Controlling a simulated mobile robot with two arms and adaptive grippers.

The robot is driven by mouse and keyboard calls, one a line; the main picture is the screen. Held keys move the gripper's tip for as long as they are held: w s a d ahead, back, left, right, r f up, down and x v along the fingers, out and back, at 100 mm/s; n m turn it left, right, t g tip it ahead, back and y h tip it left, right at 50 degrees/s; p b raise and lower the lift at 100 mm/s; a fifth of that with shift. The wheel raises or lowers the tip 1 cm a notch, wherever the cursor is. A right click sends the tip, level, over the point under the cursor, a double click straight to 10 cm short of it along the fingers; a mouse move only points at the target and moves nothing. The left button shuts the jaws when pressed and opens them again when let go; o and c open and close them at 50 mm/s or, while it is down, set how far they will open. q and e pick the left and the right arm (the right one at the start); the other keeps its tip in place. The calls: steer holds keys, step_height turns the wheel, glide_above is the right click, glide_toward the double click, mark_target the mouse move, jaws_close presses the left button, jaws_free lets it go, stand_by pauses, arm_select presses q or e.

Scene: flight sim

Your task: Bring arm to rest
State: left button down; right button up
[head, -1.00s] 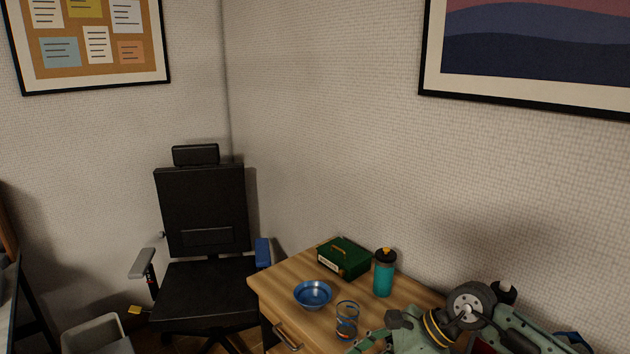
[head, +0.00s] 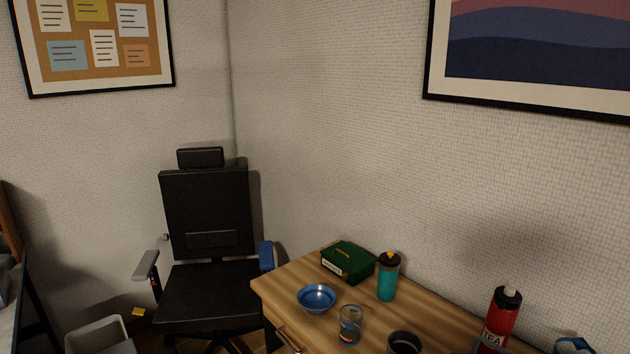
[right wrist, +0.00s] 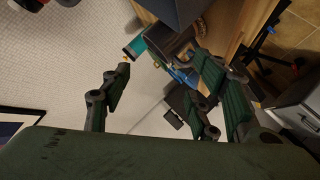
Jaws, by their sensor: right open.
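My right gripper (right wrist: 160,88) shows only in the right wrist view. Its green padded fingers are spread apart, with nothing held between them. Past the fingers are the teal bottle (right wrist: 136,47), the wooden desk and the black chair, seen tilted. No gripper shows in the head view, and my left gripper is in neither view.
The wooden desk (head: 294,284) holds a green box (head: 347,262), blue bowl (head: 316,298), glass (head: 350,325), teal bottle (head: 388,277), dark cup (head: 405,342) and red tea flask (head: 500,318). A black chair (head: 205,215) and bin (head: 100,338) stand left.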

steer(key=s+f+m+g+y, duration=0.1)
steer(key=s+f+m+g, duration=0.2)
steer(key=s+f+g, duration=0.55)
steer(key=s+f+m+g, duration=0.25)
steer(key=s+f, duration=0.25)
steer(key=s, duration=0.8)
step_height(320, 180, down, 27)
steer(key=s, duration=0.3)
steer(key=s+d+f+g, duration=0.1)
steer(key=s+d+f, duration=0.2)
steer(key=s+f, duration=1.2)
steer(key=shift+s+d+f+g, duration=0.25)
steer(key=shift+s+g, duration=0.15)
steer(key=shift+s, duration=0.15)
